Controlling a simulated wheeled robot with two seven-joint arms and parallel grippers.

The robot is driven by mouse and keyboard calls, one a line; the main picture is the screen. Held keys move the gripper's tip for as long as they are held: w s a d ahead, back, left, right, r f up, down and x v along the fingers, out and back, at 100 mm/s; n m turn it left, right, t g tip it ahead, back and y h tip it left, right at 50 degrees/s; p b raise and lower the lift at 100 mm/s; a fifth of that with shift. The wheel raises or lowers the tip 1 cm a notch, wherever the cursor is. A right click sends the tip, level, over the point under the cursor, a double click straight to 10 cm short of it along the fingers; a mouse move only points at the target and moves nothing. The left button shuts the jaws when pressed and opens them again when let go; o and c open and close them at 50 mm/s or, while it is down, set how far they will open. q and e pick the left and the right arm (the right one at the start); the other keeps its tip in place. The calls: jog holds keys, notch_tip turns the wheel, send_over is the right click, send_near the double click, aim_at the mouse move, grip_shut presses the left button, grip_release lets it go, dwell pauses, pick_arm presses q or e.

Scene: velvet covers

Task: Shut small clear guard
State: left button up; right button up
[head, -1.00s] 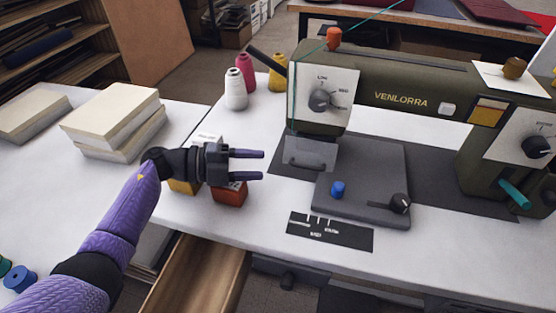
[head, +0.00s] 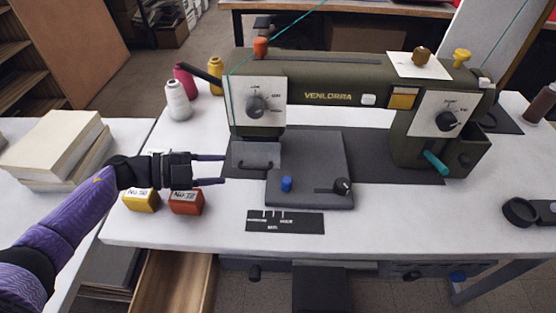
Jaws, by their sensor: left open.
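The small clear guard (head: 256,155) is a see-through grey panel with a small handle, at the needle end of the green sewing machine (head: 330,92). It sits under the machine's head, above the left part of the grey bed plate (head: 325,165). Whether it is fully down I cannot tell. My left gripper (head: 222,169) is open and empty, its two fingers pointing right toward the guard's left edge. The fingertips look close to the guard; I cannot tell whether they touch it. My right gripper is not in view.
Orange (head: 186,202) and yellow (head: 141,201) boxes stand below my left gripper. Thread cones (head: 178,100) stand behind it. A blue knob (head: 286,184) and a dark knob (head: 342,187) rise from the bed plate. An open drawer (head: 172,285) is below the table's front edge.

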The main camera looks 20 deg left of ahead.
aim_at(250, 169)
pick_arm(q)
jog(key=b+x, duration=0.2)
jog(key=x, duration=0.6)
jog(key=shift+w+d+f, duration=0.15)
jog(key=shift+w+d, duration=0.15)
jog(key=shift+d, duration=0.05)
jog(key=shift+c, duration=0.5)
grip_shut()
